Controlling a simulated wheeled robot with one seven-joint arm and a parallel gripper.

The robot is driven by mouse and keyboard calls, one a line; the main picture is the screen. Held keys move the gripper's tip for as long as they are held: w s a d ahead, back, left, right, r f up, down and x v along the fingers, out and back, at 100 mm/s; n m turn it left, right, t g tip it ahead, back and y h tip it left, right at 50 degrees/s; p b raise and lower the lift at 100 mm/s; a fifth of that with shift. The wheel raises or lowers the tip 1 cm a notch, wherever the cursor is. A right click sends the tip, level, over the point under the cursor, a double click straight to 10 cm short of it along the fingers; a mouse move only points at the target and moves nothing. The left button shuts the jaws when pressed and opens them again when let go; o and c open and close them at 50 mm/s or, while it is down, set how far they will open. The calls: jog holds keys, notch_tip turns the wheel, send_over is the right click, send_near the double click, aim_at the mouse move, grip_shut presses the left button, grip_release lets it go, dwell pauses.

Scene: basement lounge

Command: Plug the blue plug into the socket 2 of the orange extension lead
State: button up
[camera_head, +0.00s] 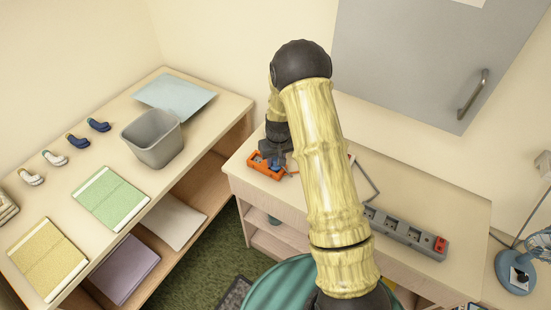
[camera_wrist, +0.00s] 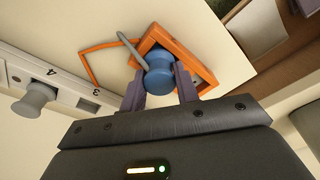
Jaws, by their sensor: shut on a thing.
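The blue plug (camera_wrist: 158,75) sits between the two fingers of my gripper (camera_wrist: 159,80), which is shut on it; a grey cord leaves the plug. The plug is over the orange-rimmed unit (camera_wrist: 200,70) on the table. In the head view the orange unit (camera_head: 259,170) is at the table's left end, with my gripper (camera_head: 275,152) just above it. Whether the plug touches or enters a socket is hidden. An orange cord (camera_wrist: 88,64) loops beside the unit. No number 2 is readable.
A pale strip (camera_wrist: 62,97) numbered 3 and 4 holds a grey plug (camera_wrist: 35,98). A grey power strip (camera_head: 405,232) with a red switch lies right of my arm. A grey bin (camera_head: 153,140) stands on the left table. A cabinet (camera_head: 410,60) hangs behind.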

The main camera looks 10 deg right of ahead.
aim_at(278, 169)
jog(key=o, duration=1.1)
jog(key=shift+r, duration=0.15)
jog(key=r+b, duration=0.1)
jog(key=r, duration=0.4)
jog(key=s+r+b, duration=0.1)
jog(key=r, duration=0.5)
jog(key=s+r+b, duration=0.1)
jog(key=r, duration=0.5)
jog(key=shift+d, duration=0.2)
jog(key=shift+w, duration=0.1)
jog(key=shift+s+d, duration=0.1)
jog(key=shift+s, duration=0.1)
jog(key=shift+m+t, duration=0.6)
jog(key=shift+m, duration=0.2)
jog(key=s, duration=2.1)
